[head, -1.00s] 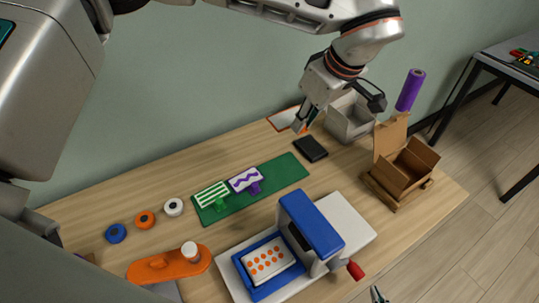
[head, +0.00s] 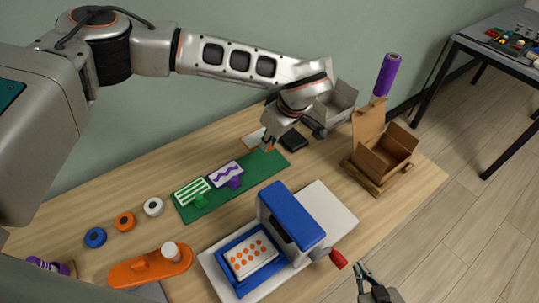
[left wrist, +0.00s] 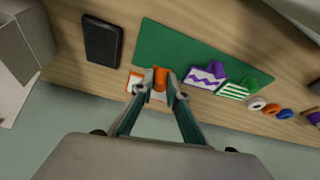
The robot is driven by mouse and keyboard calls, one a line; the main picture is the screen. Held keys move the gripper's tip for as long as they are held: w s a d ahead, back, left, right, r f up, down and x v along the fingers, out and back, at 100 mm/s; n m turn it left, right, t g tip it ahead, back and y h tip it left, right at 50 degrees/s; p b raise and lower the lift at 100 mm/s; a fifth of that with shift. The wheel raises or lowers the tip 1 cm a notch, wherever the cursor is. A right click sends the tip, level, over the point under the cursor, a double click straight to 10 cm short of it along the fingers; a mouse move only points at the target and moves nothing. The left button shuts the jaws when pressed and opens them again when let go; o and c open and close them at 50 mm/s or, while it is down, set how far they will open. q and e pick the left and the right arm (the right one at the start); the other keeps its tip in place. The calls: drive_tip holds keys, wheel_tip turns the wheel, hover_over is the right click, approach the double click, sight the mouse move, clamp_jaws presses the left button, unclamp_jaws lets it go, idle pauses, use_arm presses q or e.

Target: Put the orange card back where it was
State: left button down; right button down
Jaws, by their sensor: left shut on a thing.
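The orange card (head: 252,138) has a white face with orange marking and an orange knob. My left gripper (left wrist: 158,82) is shut on that knob. In the left wrist view the card's white edge (left wrist: 133,83) shows beside the fingers, which hide much of it. My right gripper (head: 366,283) is at the bottom edge, too small to judge.
A blue press (head: 290,222) with a red handle stands in front, an orange-dotted white plate (head: 250,257) in its tray. A black pad (head: 294,139), a grey bin (head: 336,106) and an open cardboard box (head: 388,155) are at right. Tape rolls (head: 124,221) lie at left.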

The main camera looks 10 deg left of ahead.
sight(266, 161)
use_arm(q)
drive_tip(key=shift+f, duration=3.15)
drive_tip(key=shift+f, duration=0.1)
drive_tip(key=c, duration=2)
unclamp_jaws()
drive_tip(key=v, duration=1.2)
drive_tip(key=shift+d, duration=0.1)
